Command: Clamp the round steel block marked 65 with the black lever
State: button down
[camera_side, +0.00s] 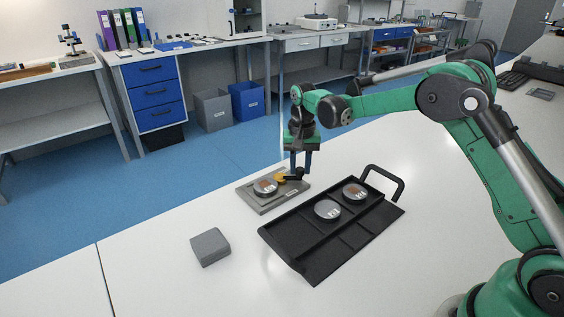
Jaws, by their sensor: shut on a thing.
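A grey clamping plate (254,204) lies flat on the white table, left of the black tray. A round steel block (264,187) sits on it; its number is too small to read. A yellow part (282,181) is beside the block's right edge, with the black lever (290,177) next to it. My gripper (300,170) points down at the right side of the plate, its fingers shut on the black lever. The fingers partly hide the lever, and I cannot tell whether the yellow part touches the block.
A black tray (292,257) with a raised handle (387,174) holds two more round steel blocks (327,209), (354,192). A grey square block (210,247) lies at the front left. The table's left part is clear. Benches stand beyond a blue floor.

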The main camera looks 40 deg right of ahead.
jog(key=n, duration=0.2)
jog(key=w+n, duration=0.1)
jog(key=n, duration=0.2)
jog(key=shift+w+d+n, duration=0.3)
jog(key=shift+w+d, duration=0.1)
jog(key=shift+w+n, duration=0.4)
jog(key=shift+n, duration=0.75)
jog(key=shift+w+n, duration=0.35)
jog(key=shift+n, duration=0.8)
jog(key=shift+w, duration=0.1)
jog(key=c, duration=0.6)
grip_release()
jog(key=shift+r, duration=0.1)
jog(key=shift+r, duration=2.75)
